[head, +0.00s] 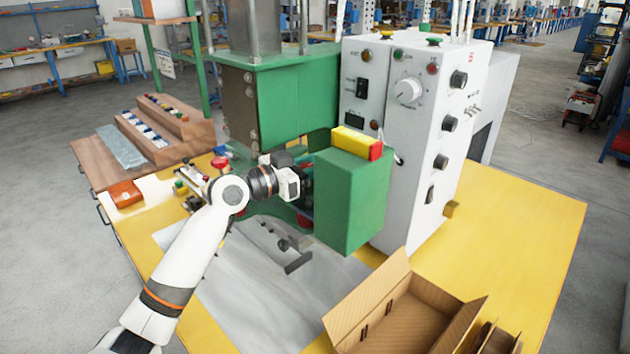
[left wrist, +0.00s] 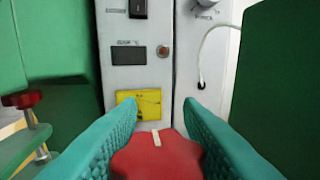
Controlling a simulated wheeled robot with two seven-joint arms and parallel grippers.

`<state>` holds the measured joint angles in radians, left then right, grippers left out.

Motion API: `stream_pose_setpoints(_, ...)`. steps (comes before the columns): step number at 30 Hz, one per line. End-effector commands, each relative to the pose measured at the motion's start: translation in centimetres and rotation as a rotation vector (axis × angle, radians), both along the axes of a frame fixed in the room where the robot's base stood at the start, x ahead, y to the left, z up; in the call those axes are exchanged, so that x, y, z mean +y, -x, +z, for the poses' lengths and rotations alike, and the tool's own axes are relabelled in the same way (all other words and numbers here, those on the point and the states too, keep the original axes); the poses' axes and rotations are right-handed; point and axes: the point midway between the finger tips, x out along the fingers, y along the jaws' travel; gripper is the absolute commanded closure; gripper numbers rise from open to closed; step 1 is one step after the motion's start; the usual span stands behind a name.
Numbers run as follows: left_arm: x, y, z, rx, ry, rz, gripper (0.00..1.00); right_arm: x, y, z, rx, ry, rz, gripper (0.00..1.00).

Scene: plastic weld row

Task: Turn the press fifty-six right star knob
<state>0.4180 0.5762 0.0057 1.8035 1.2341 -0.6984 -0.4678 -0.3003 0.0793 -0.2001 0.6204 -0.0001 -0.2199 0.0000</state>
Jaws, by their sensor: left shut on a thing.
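The red star knob (left wrist: 158,158) with a white mark on its top shows at the bottom middle of the left wrist view. My left gripper (left wrist: 158,140) has its two teal fingers on either side of the knob and is shut on it. In the head view my left gripper (head: 300,185) reaches into the press (head: 295,105) beside a green box-shaped housing (head: 352,200); its fingertips and the held knob are hidden there. Another red knob (left wrist: 22,98) stands at the left of the left wrist view. My right gripper is not in view.
A white control cabinet (head: 410,120) stands behind the housing, with a yellow label (left wrist: 140,104) and a hanging white cable (left wrist: 203,55). Green walls flank the wrist on both sides. An open cardboard box (head: 405,310) lies at the front right of the yellow table (head: 520,235).

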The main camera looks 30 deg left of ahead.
Motion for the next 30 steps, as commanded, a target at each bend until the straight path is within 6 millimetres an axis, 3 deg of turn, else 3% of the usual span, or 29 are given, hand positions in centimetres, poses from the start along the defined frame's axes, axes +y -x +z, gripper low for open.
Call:
stream_pose_setpoints(11,0.1,0.0,0.3,-0.003,0.001,-0.011,0.90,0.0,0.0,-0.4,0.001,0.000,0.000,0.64)
stream_pose_setpoints(12,0.1,0.0,0.3,-0.003,0.001,-0.011,0.66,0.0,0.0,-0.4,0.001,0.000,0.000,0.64)
stream_pose_setpoints(16,0.1,0.0,0.2,-0.002,0.000,-0.011,0.47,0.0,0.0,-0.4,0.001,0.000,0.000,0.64)
stream_pose_setpoints(25,0.1,0.2,0.0,0.000,-0.001,-0.011,0.47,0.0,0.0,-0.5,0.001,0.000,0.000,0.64)
stream_pose_setpoints(30,1.2,1.9,-0.2,0.000,-0.004,-0.010,0.47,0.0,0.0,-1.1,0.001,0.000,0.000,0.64)
